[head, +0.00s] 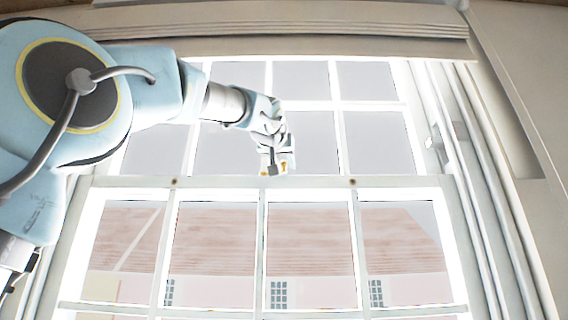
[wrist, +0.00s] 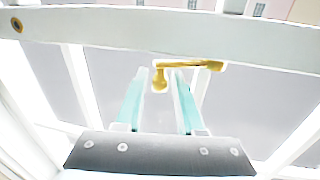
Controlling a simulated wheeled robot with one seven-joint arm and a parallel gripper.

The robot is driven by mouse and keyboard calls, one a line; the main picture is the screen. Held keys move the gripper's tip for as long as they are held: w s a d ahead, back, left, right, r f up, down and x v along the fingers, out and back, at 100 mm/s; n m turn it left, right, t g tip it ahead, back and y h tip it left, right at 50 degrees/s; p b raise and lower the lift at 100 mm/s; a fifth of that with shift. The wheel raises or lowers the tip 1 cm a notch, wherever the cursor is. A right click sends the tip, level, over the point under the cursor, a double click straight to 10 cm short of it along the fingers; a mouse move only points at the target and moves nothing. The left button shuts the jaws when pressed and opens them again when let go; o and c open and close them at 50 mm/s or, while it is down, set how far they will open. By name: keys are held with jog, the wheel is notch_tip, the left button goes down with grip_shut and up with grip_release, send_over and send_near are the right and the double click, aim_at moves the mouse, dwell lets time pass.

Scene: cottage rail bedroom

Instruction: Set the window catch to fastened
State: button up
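The window catch (wrist: 205,65) is a brass lever with a rounded knob (wrist: 159,82) at one end. It sits at the edge of the white meeting rail (wrist: 110,30), its arm lying roughly along the rail. My gripper (wrist: 161,76) is open. Its two pale teal fingers point at the rail, and the knob shows between their tips with gaps at both sides; I cannot tell whether they touch it. In the head view, my gripper (head: 277,165) is at the middle of the meeting rail (head: 220,183) and hides most of the catch, leaving small brass bits visible.
The sash window has white glazing bars (head: 340,125) above and below the rail. A white frame (head: 490,200) and wall stand close on the right. Two dark round spots mark the rail's face. A pink building shows outside.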

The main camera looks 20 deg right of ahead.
grip_shut()
dwell(0.3)
jog(key=shift+w+d+f+n+t+y+b, duration=0.25)
jog(key=shift+d+n+t+y+b, duration=0.15)
jog(key=shift+y+b, duration=0.45)
jog(key=shift+w+n+y+b, duration=0.1)
jog(key=shift+n+y+b, duration=0.15)
jog(key=shift+n+b, duration=0.25)
jog(key=shift+w+d+r+n+t+y, duration=0.1)
jog(key=shift+w+d+n+t+y, duration=0.05)
jog(key=shift+n+t+y, duration=0.3)
jog(key=shift+w+d+r+n+t+y, duration=0.15)
jog(key=shift+t+y, duration=0.1)
jog(key=shift+y, duration=0.3)
jog(key=shift+w+n+t+y, duration=0.2)
jog(key=shift+n+y, duration=0.2)
jog(key=shift+y, duration=0.2)
jog(key=shift+w+n+t+y, duration=0.1)
jog(key=shift+n+t+y, duration=0.1)
jog(key=shift+n+y, duration=0.3)
